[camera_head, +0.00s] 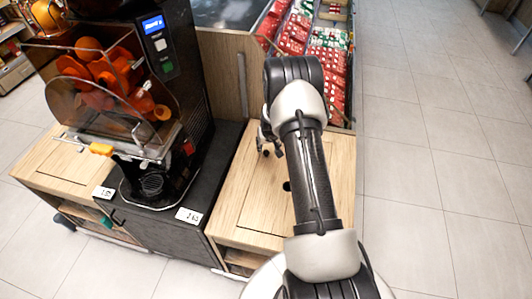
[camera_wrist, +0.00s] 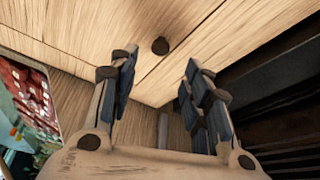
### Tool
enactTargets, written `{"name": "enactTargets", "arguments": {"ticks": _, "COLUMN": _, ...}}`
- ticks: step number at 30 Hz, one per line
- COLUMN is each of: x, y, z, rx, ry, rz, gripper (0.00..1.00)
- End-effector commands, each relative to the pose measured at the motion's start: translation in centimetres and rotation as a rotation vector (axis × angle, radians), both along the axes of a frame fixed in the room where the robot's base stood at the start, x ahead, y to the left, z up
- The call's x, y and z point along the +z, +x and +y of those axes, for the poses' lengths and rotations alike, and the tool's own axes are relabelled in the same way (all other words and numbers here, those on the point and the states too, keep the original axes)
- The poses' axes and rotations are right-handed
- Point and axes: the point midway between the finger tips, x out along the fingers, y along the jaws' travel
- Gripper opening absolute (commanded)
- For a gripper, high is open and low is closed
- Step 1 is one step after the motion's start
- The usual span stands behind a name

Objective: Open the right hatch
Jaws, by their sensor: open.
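The right hatch (camera_head: 258,198) is a light wood panel set flush in the top of the wooden counter to the right of the juicer. It lies flat and looks closed. A small dark round hole (camera_head: 287,187) sits in the wood, partly beside my arm; it also shows in the wrist view (camera_wrist: 160,45). My gripper (camera_head: 268,146) is over the far part of this counter, partly hidden by my wrist. In the wrist view my gripper (camera_wrist: 160,78) has its fingers wide apart with nothing between them, and the hole appears beyond the gap.
The black orange juicer (camera_head: 150,100) stands left of the hatch on a dark counter. A wooden panel with a vertical handle (camera_head: 242,75) rises behind the hatch. Shelves of red packages (camera_head: 292,40) stand behind right. Tiled floor (camera_head: 430,180) at the right is clear.

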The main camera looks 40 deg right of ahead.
Motion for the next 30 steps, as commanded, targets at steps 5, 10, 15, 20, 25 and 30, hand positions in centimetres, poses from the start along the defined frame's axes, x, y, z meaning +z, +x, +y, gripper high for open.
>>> {"name": "enactTargets", "arguments": {"ticks": 5, "x": -4.0, "y": 1.3, "z": -0.6, "rx": 0.000, "ry": 0.001, "rz": 0.002, "gripper": 0.44}}
{"name": "enactTargets", "arguments": {"ticks": 10, "x": -6.4, "y": 2.3, "z": -1.1, "rx": 0.000, "ry": 0.001, "rz": 0.000, "gripper": 0.44}}
{"name": "enactTargets", "arguments": {"ticks": 15, "x": -7.6, "y": 2.8, "z": -1.3, "rx": 0.000, "ry": 0.001, "rz": 0.000, "gripper": 0.44}}
{"name": "enactTargets", "arguments": {"ticks": 20, "x": -7.9, "y": 3.0, "z": -1.4, "rx": 0.000, "ry": 0.001, "rz": 0.000, "gripper": 0.44}}
{"name": "enactTargets", "arguments": {"ticks": 25, "x": -7.8, "y": 2.9, "z": -1.4, "rx": 0.000, "ry": 0.001, "rz": 0.000, "gripper": 0.44}}
{"name": "enactTargets", "arguments": {"ticks": 30, "x": -7.8, "y": 2.9, "z": -1.4, "rx": 0.000, "ry": 0.001, "rz": 0.000, "gripper": 0.34}}
